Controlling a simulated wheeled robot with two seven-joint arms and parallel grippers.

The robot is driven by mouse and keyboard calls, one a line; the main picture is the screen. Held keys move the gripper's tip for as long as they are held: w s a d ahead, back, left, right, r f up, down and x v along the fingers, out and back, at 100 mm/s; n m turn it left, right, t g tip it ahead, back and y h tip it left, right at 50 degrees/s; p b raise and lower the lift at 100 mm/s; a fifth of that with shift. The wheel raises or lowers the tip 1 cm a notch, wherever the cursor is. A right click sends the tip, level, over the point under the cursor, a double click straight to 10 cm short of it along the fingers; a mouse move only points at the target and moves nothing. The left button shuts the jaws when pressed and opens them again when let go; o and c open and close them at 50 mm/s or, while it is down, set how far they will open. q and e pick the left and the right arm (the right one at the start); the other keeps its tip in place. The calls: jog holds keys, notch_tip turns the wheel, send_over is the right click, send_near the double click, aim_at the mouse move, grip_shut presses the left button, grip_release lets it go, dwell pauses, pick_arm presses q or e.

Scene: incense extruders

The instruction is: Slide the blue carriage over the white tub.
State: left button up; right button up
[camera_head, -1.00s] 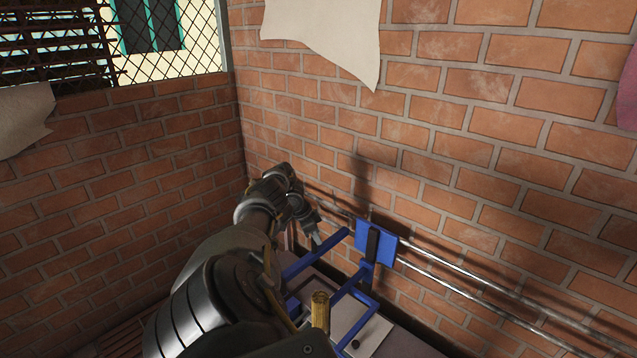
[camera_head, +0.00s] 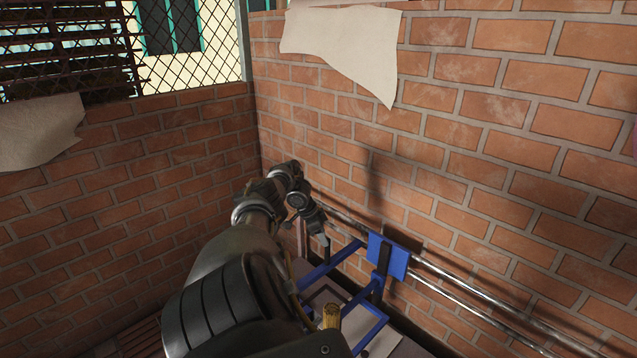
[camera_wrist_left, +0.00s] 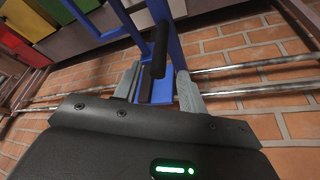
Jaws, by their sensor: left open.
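The blue carriage (camera_head: 388,257) is a plate on two metal rails along the brick wall, with blue frame bars reaching toward me. In the left wrist view the blue carriage (camera_wrist_left: 176,50) carries a black upright handle (camera_wrist_left: 159,48). My left gripper (camera_head: 322,240) is left of the plate in the head view. In the left wrist view my left gripper (camera_wrist_left: 158,82) is open, with its fingers apart on either side of the handle's lower end; I cannot tell whether they touch it. I cannot make out the white tub for certain. My right gripper is not in view.
The metal rails (camera_head: 480,300) run along the brick wall to the lower right. Yellow, red and green panels (camera_wrist_left: 25,18) show at the upper left of the left wrist view. A wooden post (camera_head: 331,315) stands near my left arm. A side wall closes the left.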

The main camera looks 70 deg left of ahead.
pick_arm(q)
jog(key=p+v, duration=0.1)
jog(key=v, duration=0.2)
jog(key=shift+s+r, duration=0.1)
jog(key=shift+r, duration=0.2)
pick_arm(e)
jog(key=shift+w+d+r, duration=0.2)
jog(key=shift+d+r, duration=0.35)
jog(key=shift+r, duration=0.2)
